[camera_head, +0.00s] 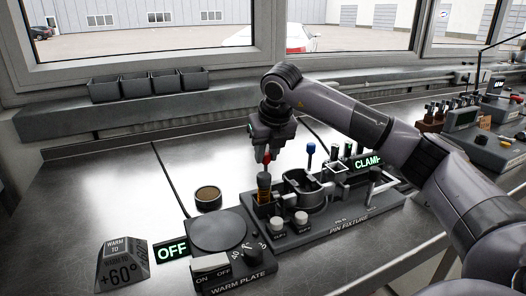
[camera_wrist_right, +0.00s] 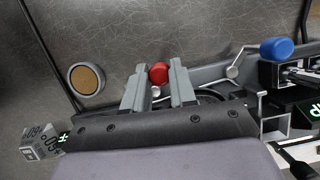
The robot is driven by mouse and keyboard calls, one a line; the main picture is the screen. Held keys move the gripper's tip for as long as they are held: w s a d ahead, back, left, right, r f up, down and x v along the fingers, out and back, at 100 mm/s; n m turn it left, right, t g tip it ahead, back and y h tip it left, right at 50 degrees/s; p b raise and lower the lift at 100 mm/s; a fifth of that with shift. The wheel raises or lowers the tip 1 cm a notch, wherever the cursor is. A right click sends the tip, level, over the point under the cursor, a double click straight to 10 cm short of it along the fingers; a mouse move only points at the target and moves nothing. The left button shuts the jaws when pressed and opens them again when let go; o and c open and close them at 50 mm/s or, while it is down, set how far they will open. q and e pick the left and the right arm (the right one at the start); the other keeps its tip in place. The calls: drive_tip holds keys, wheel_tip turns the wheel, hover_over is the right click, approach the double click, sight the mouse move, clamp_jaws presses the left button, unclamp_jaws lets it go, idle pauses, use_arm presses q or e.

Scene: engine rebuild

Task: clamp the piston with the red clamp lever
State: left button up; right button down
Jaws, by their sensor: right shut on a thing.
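My right gripper (camera_head: 266,155) reaches down over the left end of the pin fixture (camera_head: 345,226). It is shut on the red knob of the clamp lever (camera_head: 267,158). The red knob (camera_wrist_right: 159,73) also shows between the fingertips of my right gripper (camera_wrist_right: 160,80) in the right wrist view. A grey, open-topped round part (camera_head: 304,190), which looks like the piston, sits in the middle of the fixture. Whether the clamp touches it cannot be told. My left gripper is not in view.
A blue-knobbed lever (camera_head: 311,148) stands behind the round part. A lit CLAMP sign (camera_head: 367,162) is at the fixture's right. The warm plate (camera_head: 220,231), an OFF sign (camera_head: 171,250) and a brown-topped round cup (camera_head: 208,197) lie left. The bench's left back is clear.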

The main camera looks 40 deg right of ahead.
drive_tip(key=shift+s+d+m+h, duration=0.2)
drive_tip(key=shift+m+h, duration=0.1)
drive_tip(key=shift+m, duration=0.5)
drive_tip(key=c, duration=0.9)
unclamp_jaws()
drive_tip(key=v, duration=0.7)
drive_tip(key=shift+r, duration=0.1)
